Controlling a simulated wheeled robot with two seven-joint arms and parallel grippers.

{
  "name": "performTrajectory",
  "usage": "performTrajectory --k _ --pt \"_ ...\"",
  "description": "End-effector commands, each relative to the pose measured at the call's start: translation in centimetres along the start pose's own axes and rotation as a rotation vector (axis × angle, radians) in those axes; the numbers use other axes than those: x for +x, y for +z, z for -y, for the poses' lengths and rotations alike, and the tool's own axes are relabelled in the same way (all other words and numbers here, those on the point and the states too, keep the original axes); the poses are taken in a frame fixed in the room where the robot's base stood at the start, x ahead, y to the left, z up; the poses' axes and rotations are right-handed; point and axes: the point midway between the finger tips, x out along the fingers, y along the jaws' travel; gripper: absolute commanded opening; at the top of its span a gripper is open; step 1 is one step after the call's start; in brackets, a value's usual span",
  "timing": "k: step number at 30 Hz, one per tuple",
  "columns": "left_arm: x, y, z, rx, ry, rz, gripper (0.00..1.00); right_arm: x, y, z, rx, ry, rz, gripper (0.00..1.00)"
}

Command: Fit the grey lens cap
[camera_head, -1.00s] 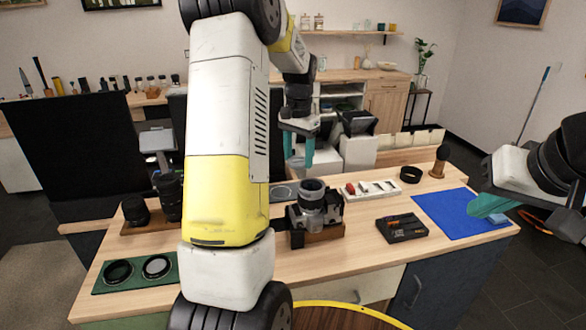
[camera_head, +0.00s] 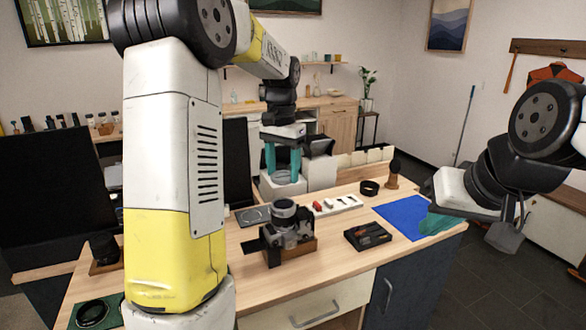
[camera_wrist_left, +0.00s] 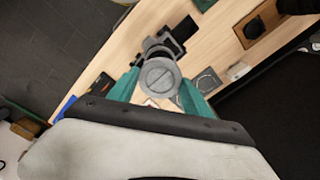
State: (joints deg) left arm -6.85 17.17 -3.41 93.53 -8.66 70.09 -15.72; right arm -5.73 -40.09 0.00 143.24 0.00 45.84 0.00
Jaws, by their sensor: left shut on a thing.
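The grey lens cap (camera_head: 284,177) is a round disc held between the teal fingers of my left gripper (camera_head: 283,168). In the left wrist view the cap (camera_wrist_left: 160,77) shows face-on, with a line across it, between both fingertips. The black camera (camera_head: 290,240) rests on a wooden stand with its grey-ringed lens (camera_head: 284,209) pointing up. In the head view the cap appears just above the lens, with a gap; their true distance is hard to tell. My right gripper (camera_head: 438,224) is at the right by the blue mat; its finger opening is unclear.
A black tray (camera_head: 368,236), a white tray with small items (camera_head: 336,205), a black ring (camera_head: 369,188) and a blue mat (camera_head: 404,216) lie to the right of the camera. A dark lens (camera_head: 104,246) and a green mat (camera_head: 113,318) are at left.

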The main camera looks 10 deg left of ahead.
Motion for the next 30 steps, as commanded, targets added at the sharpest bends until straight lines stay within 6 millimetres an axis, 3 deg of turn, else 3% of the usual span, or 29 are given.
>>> performTrajectory --k 18,30 --pt "5.4 0.0 0.0 0.0 0.001 0.002 0.12 0.0 0.0 0.0 0.0 0.0 0.0 0.0" --pt "6.2 0.0 0.0 0.0 0.0 0.001 0.12 0.0 0.0 0.0 0.0 0.0 0.0 0.0"
